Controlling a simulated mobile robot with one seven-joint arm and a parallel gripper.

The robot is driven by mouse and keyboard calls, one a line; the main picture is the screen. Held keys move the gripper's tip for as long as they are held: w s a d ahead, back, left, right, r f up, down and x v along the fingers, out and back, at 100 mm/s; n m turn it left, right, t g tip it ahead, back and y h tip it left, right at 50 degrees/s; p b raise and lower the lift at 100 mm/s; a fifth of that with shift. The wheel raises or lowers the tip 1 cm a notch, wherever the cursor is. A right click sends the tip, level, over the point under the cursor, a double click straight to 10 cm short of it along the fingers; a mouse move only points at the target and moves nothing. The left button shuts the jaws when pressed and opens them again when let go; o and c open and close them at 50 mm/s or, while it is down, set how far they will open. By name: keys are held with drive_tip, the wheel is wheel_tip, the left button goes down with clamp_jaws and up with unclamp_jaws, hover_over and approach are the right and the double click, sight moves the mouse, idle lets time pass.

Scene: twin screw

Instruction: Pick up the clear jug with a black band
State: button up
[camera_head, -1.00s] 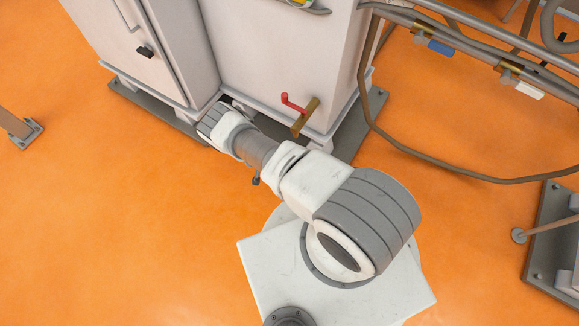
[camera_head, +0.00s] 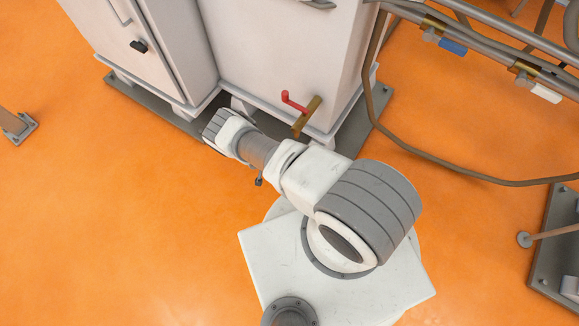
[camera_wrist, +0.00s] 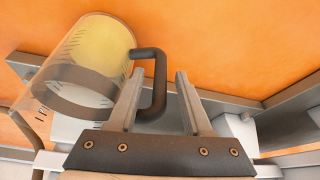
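The clear jug (camera_wrist: 100,45) shows in the wrist view at upper left, tilted in the picture, with a dark band (camera_wrist: 72,78) around it and yellow visible through it. Its black handle (camera_wrist: 159,80) sticks out to the right. My gripper (camera_wrist: 160,71) is open, and the handle's long bar appears between its two fingers. The left finger covers part of the handle's lower end. I cannot tell how deep the handle lies between the fingers, and no grip on it shows. The jug and the fingers are not visible in the head view.
A white cabinet (camera_head: 270,55) stands on a grey base plate beyond my arm, with a red-handled valve (camera_head: 293,101) low on it. Pipes with blue (camera_head: 453,46) and white handles and a hanging hose (camera_head: 440,162) are at right.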

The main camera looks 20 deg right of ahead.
clamp_jaws()
idle(1.2)
